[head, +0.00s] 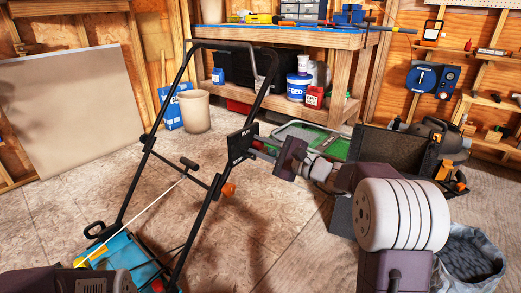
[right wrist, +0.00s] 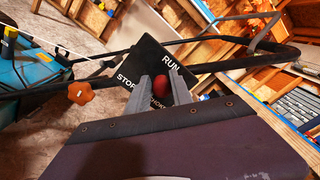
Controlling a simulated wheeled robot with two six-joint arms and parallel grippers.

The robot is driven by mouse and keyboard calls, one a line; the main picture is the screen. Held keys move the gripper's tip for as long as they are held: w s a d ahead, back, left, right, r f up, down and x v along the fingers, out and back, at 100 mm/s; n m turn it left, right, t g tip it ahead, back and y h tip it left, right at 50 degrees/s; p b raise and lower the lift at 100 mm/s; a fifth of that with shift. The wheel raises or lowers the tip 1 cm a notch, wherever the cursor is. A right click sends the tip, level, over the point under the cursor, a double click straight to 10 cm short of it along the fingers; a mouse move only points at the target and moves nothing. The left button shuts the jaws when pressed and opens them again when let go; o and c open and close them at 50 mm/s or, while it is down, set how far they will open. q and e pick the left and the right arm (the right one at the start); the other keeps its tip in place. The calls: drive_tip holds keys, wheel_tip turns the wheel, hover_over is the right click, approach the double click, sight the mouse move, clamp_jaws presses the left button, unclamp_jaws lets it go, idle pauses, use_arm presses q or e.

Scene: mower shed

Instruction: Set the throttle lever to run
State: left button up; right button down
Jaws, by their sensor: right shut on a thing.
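The mower's black handle (head: 208,190) stands left of centre in the head view. A black control plate (head: 240,143) is fixed to its right-hand bar. In the right wrist view the plate (right wrist: 150,60) carries the words STOP, RUN and a partly hidden CHOKE. The throttle lever's red knob (right wrist: 160,86) sits between my right fingertips, below the word RUN. My right gripper (head: 262,151) reaches the plate from the right and is shut on the knob. The lever's stem is hidden, so its exact setting is unclear. My left gripper is not seen.
An orange knob (head: 228,189) sticks out of the handle below the plate. The mower's blue body (head: 120,262) is at lower left. A workbench (head: 290,38) stands behind, with a green-and-white item (head: 310,138) on the floor before it. Open floor (head: 75,175) lies left.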

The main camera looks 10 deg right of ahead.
drive_tip(key=shift+f, duration=0.25)
drive_tip(key=c, duration=1.2)
unclamp_jaws()
drive_tip(key=shift+d, duration=0.1)
drive_tip(key=shift+r, duration=0.1)
drive_tip(key=shift+d+r, duration=0.1)
drive_tip(key=shift+d, duration=0.15)
drive_tip(key=p+v, duration=0.4)
drive_tip(key=v, duration=0.4)
drive_tip(key=shift+s+d, duration=0.2)
drive_tip(key=shift+d, duration=0.1)
drive_tip(key=shift+s+a, duration=0.1)
drive_tip(key=shift+a, duration=0.05)
